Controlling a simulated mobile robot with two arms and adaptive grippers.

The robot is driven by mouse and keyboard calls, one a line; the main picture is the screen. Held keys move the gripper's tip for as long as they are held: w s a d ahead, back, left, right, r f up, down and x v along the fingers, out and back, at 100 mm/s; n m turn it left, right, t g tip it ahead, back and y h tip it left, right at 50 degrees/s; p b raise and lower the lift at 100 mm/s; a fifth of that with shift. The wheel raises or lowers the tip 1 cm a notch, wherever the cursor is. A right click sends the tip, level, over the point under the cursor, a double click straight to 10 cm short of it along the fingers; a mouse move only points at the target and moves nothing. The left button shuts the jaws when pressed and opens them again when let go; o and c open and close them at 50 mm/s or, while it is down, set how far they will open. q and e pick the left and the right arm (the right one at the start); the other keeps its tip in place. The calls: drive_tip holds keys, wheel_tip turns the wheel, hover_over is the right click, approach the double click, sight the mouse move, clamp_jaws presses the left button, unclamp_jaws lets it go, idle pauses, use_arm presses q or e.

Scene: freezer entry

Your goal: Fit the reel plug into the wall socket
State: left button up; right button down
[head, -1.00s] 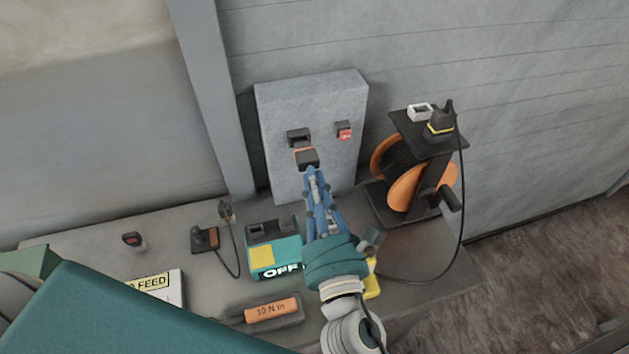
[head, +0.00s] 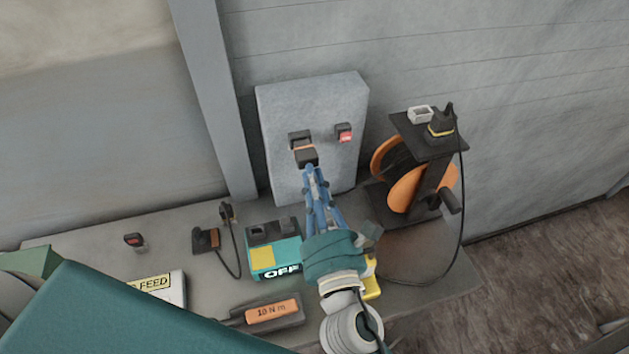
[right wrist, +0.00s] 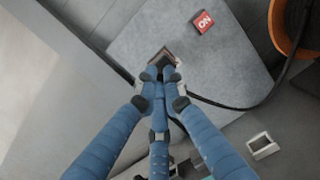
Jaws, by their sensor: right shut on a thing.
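The wall socket (head: 299,138) is a dark housing on the grey wall panel (head: 280,108). The reel plug (head: 307,158), a dark block with a thin orange edge, is right at the socket's lower front. I cannot tell how deep it sits. My right gripper (head: 311,170) is shut on the plug, its blue fingers pointing up at the panel. In the right wrist view, my fingertips (right wrist: 161,73) close on the brownish plug (right wrist: 163,57) and hide most of it and the socket. My left gripper is not in view. The orange and black reel (head: 407,188) stands to the right.
A red switch (head: 345,133), reading ON in the right wrist view (right wrist: 203,22), is right of the socket. A black, yellow-banded plug (head: 440,125) sits on the reel stand. A teal OFF box (head: 275,258), a 10 N m tool (head: 272,311) and a corded plug (head: 206,238) crowd the bench.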

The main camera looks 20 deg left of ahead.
drive_tip(key=shift+x, duration=0.95)
drive_tip(key=c, duration=1.8)
unclamp_jaws()
drive_tip(key=shift+a, duration=0.15)
drive_tip(key=shift+f, duration=0.1)
drive_tip(key=shift+s, duration=0.15)
drive_tip(key=v, duration=1.1)
drive_tip(key=shift+s+d, duration=0.3)
drive_tip(key=shift+d, duration=0.05)
